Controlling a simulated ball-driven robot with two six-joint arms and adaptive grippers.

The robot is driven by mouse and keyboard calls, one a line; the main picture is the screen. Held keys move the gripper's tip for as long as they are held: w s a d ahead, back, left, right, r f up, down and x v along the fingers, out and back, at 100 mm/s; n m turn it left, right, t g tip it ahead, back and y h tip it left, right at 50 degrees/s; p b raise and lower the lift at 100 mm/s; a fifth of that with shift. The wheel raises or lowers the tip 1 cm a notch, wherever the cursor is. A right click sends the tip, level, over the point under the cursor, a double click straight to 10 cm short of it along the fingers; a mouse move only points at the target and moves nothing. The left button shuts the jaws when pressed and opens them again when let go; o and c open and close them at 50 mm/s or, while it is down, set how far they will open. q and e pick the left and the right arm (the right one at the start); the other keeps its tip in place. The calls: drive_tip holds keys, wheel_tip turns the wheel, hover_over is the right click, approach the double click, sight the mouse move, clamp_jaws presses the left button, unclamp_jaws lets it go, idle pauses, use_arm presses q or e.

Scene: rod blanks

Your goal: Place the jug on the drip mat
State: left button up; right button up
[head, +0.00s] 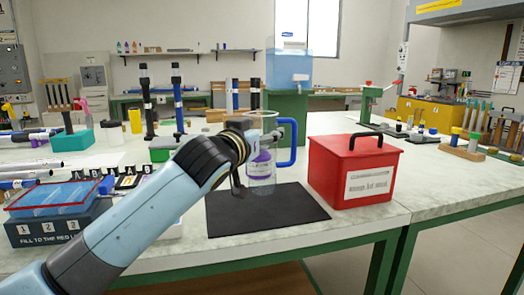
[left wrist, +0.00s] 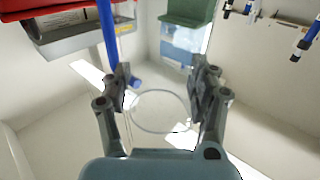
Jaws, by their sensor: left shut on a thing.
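The jug (head: 264,180) is clear with a blue handle (head: 288,143) on its right side. A purple-and-white label shows on it or through it. My left gripper (head: 246,160) is shut on the jug from the left, and the jug looks upright. In the left wrist view the fingers (left wrist: 162,82) stand on either side of its clear round rim (left wrist: 160,131). The black drip mat (head: 235,217) lies flat in front. The jug's bottom shows over the mat's back part; I cannot tell whether it touches. My right gripper is not in view.
A red box (head: 330,180) with a black handle stands close to the mat's right edge. A blue-lidded tray box (head: 50,198) is at the left. A green stand (head: 288,106) carries a blue container behind the jug. The mat's front part is bare.

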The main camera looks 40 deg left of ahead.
sight(262, 148)
use_arm(q)
drive_tip(key=shift+f+b, duration=0.4)
drive_tip(key=shift+f, duration=1.3)
drive_tip(key=shift+f, duration=0.25)
drive_tip(key=o, duration=1.7)
drive_tip(key=shift+r, duration=0.1)
